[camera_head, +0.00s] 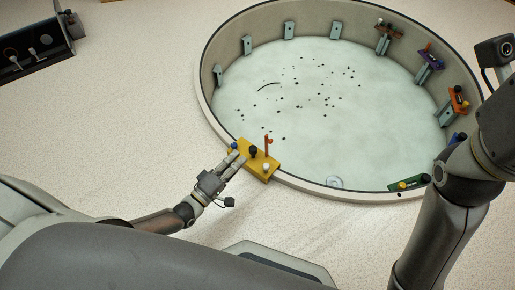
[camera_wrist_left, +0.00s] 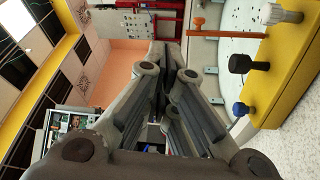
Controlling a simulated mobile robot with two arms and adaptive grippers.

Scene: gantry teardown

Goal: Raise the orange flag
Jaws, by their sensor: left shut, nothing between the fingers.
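A yellow box (camera_head: 262,171) sits at the near rim of the round pool. An orange post (camera_head: 267,147), which may be the orange flag, stands upright from it; it also shows in the left wrist view (camera_wrist_left: 230,32), with a small cap. Black (camera_head: 253,150), blue (camera_head: 234,146) and white (camera_head: 266,167) knobs are on the same box. My left gripper (camera_head: 240,157) is shut and empty close beside the box. In the left wrist view, its fingertips (camera_wrist_left: 173,55) are together, left of the black knob and apart from the post. My right gripper is out of view.
The round pool (camera_head: 205,100) has pale liquid with dark specks. More boxes, including an orange one (camera_head: 459,99) and a green one (camera_head: 408,183), line its right side. A dark panel (camera_head: 35,48) with levers stands at upper left. The pale floor left of the pool is clear.

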